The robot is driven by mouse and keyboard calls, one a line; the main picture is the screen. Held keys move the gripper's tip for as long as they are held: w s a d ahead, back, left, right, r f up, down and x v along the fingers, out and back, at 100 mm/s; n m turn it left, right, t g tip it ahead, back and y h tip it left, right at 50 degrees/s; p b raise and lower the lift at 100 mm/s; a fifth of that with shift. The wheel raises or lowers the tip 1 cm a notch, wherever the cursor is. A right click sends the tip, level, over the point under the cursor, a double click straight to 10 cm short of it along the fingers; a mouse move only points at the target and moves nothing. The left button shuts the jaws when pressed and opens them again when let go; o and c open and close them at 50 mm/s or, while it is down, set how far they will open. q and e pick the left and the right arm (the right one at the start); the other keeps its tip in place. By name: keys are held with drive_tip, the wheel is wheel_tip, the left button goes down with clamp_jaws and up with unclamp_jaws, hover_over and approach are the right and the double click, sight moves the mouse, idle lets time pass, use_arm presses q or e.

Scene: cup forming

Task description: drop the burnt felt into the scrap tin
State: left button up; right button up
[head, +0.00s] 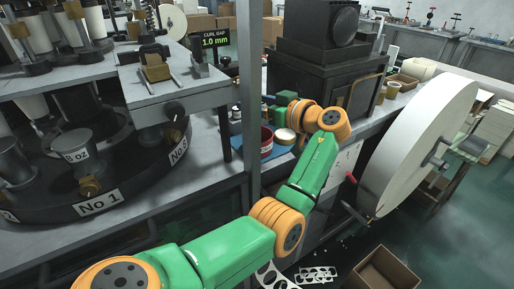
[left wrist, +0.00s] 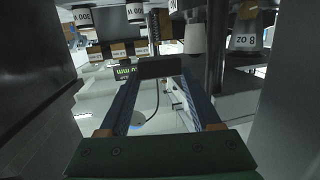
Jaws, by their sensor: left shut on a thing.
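My left gripper (head: 268,98) is at the end of the green and orange arm, above the bench beside the grey post. In the left wrist view, its two dark blue fingers (left wrist: 162,80) are shut on a dark, flat-ended piece, which looks like the burnt felt (left wrist: 160,67). In the head view the felt is not clearly visible. A round red tin (head: 267,147) stands on the bench below the gripper, partly hidden by the post; I cannot tell for sure that it is the scrap tin. My right gripper is not in view.
The grey post (head: 249,60) stands close left of the gripper. A dark machine (head: 322,65) is behind, and a large white paper roll (head: 418,140) is at the right.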

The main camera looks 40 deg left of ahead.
use_arm(q)
wheel_tip(320, 180, down, 3)
drive_tip(key=shift+f+b, duration=0.1)
drive_tip(key=shift+b, duration=0.5)
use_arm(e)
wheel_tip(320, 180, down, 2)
use_arm(q)
drive_tip(key=o, duration=1.4)
drive_tip(key=shift+d, duration=0.1)
drive_tip(key=d, duration=0.2)
drive_tip(key=d+r+b, duration=0.1)
drive_tip(key=d, duration=0.1)
drive_tip(key=d+b, duration=0.1)
drive_tip(key=d, duration=0.2)
drive_tip(key=shift+s+r, duration=0.15)
drive_tip(key=shift+s, duration=0.15)
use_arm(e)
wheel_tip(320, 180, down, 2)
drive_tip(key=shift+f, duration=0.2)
use_arm(q)
drive_tip(key=shift+a, duration=0.1)
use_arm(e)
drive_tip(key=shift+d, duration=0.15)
